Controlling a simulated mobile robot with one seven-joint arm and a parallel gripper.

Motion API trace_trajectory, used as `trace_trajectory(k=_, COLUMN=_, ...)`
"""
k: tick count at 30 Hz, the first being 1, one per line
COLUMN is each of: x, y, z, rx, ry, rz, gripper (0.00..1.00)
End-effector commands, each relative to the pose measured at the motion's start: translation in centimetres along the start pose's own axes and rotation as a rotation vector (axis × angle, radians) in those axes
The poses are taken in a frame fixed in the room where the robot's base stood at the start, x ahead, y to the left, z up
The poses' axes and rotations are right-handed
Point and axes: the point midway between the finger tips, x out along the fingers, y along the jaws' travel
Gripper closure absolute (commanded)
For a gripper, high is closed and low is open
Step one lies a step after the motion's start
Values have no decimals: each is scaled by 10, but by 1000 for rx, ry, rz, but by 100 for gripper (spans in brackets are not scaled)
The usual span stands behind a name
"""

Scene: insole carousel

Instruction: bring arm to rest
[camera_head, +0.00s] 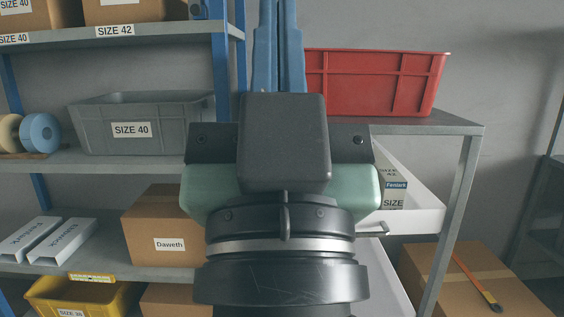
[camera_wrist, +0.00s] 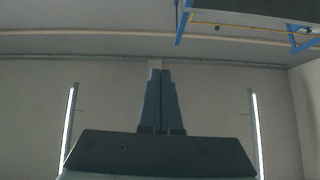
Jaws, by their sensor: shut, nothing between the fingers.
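My gripper (camera_head: 278,12) points straight up in the middle of the head view, its blue-grey fingers together and empty. The tops of the fingers reach the upper edge of that picture. In the wrist view the gripper (camera_wrist: 160,75) also shows shut, with bare wall and ceiling around it. My wrist hides part of the shelving and the table behind it.
A red crate (camera_head: 378,83) stands on a grey table (camera_head: 455,126) at right, above an open white drawer (camera_head: 410,219). Shelves at left hold a grey bin (camera_head: 180,126), cardboard boxes and a yellow bin (camera_head: 50,292). A carton (camera_head: 470,280) sits low at right.

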Motion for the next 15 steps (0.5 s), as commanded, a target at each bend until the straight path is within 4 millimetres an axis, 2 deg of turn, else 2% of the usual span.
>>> trace_trajectory(k=1, x=-1, y=2, z=-38, rx=-70, ry=69, rz=25, gripper=100)
trace_trajectory(k=3, x=27, y=2, z=-50, rx=-55, ry=39, rz=19, gripper=100)
trace_trajectory(k=15, x=114, y=-1, z=-136, rx=-48, ry=35, rz=17, gripper=100)
